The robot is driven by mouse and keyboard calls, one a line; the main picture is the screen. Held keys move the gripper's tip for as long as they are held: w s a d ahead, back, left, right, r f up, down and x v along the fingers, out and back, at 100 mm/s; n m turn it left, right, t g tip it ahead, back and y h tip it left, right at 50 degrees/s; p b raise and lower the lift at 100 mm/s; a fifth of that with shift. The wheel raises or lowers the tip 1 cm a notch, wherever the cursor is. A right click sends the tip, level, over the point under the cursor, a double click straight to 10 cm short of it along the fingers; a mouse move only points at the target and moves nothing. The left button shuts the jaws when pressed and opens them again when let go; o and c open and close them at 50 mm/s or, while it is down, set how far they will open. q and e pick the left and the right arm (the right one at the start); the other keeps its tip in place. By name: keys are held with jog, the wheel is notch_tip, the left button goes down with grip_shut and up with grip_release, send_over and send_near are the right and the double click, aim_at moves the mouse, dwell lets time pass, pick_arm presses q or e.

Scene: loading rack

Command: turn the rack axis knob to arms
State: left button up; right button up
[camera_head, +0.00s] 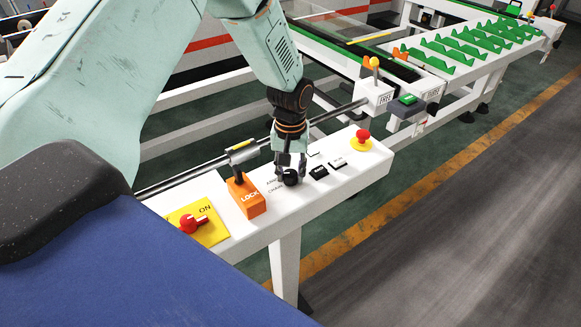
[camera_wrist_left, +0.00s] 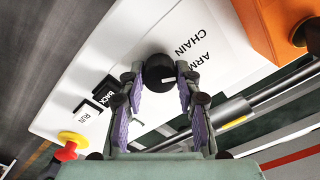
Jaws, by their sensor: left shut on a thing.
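The rack axis knob is a round black knob (camera_head: 291,178) on the white control panel (camera_head: 345,183). It also shows in the left wrist view (camera_wrist_left: 158,70), with a short white mark on its face toward the right. The labels CHAIN and ARM, the latter perhaps cut off, are printed beside it. My left gripper (camera_head: 290,169) comes down from above and is shut on the knob; its two purple-padded fingers sit on either side of it in the left wrist view (camera_wrist_left: 160,85). My right gripper is not in view.
An orange LOCK block (camera_head: 246,197) stands left of the knob. A red ON switch (camera_head: 194,222) sits on a yellow plate. A metal bar (camera_head: 190,178) runs behind the panel.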

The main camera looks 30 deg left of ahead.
aim_at(290, 173)
pick_arm(q)
jog(key=shift+w+r+m, duration=0.1)
jog(key=shift+w+m, duration=0.05)
jog(key=shift+m, duration=0.95)
jog(key=o, duration=1.2)
jog(key=shift+c, duration=0.2)
notch_tip(290, 173, up, 12)
jog(key=shift+s, duration=0.2)
